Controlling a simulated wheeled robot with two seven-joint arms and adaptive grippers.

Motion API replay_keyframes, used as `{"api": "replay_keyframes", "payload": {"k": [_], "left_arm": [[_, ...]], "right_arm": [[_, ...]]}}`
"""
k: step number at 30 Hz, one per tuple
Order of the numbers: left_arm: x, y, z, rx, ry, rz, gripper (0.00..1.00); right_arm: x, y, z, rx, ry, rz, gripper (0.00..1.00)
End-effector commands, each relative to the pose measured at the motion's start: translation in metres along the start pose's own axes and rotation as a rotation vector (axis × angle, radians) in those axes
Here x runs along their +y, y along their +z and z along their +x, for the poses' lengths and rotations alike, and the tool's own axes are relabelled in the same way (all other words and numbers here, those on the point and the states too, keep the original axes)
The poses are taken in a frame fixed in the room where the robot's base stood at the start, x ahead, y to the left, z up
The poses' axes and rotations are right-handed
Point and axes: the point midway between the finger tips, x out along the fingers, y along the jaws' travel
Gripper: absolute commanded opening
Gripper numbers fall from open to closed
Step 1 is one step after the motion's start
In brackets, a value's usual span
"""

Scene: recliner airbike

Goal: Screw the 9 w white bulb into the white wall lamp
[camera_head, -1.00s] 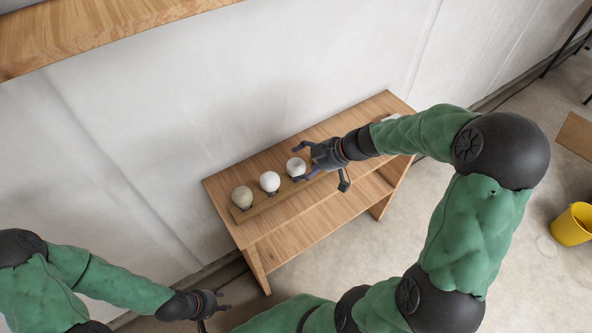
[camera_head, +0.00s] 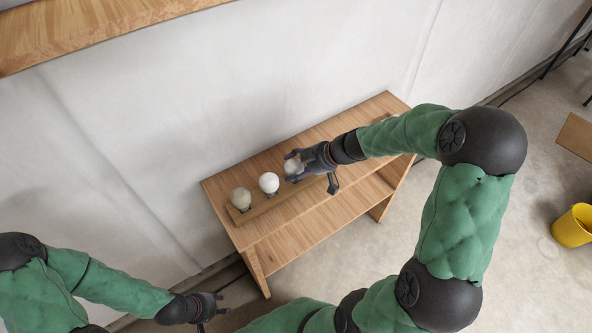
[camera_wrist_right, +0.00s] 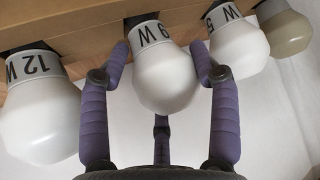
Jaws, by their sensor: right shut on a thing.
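The 9 W white bulb (camera_wrist_right: 165,75) sits in the wooden rack between the purple fingers of my right gripper (camera_wrist_right: 160,62), which is shut on it. In the head view the same bulb (camera_head: 293,168) is partly covered by my right gripper (camera_head: 296,165). My left gripper (camera_head: 214,306) is open and empty at the lower left, away from the bulbs. No wall lamp shows in these views.
The rack (camera_head: 254,211) on the wooden bench (camera_head: 345,120) also holds a white bulb (camera_head: 269,182) and a beige bulb (camera_head: 241,198). A 12 W bulb (camera_wrist_right: 38,110) is close on the other side. A wooden shelf (camera_head: 90,30) is at upper left.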

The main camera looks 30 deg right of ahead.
Motion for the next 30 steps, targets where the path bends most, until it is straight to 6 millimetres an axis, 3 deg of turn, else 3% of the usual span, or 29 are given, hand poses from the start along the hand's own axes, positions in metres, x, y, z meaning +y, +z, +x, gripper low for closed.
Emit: {"api": "replay_keyframes", "payload": {"k": [8, 16, 17, 18, 27, 30], "left_arm": [[0.000, 0.000, -0.001, 0.000, 0.000, 0.000, 0.40], [0.004, 0.000, -0.010, 0.000, 0.000, 0.000, 0.40], [0.004, 0.001, -0.012, 0.000, 0.000, 0.000, 0.40], [0.005, 0.001, -0.013, 0.000, 0.000, 0.000, 0.40], [0.011, 0.001, -0.031, 0.000, 0.000, 0.000, 0.40], [0.011, 0.001, -0.031, 0.000, 0.000, 0.000, 0.40]], "right_arm": [[-0.004, -0.003, 0.000, 0.005, -0.012, 0.002, 0.30], [-0.005, -0.021, -0.017, 0.006, -0.014, 0.000, 0.30], [-0.005, -0.024, -0.020, 0.005, -0.013, 0.000, 0.23], [-0.006, -0.027, -0.026, 0.005, -0.012, 0.000, 0.17], [-0.035, -0.040, -0.099, 0.003, -0.001, 0.001, 0.17], [-0.048, -0.031, -0.115, 0.002, -0.002, 0.004, 0.17]]}}
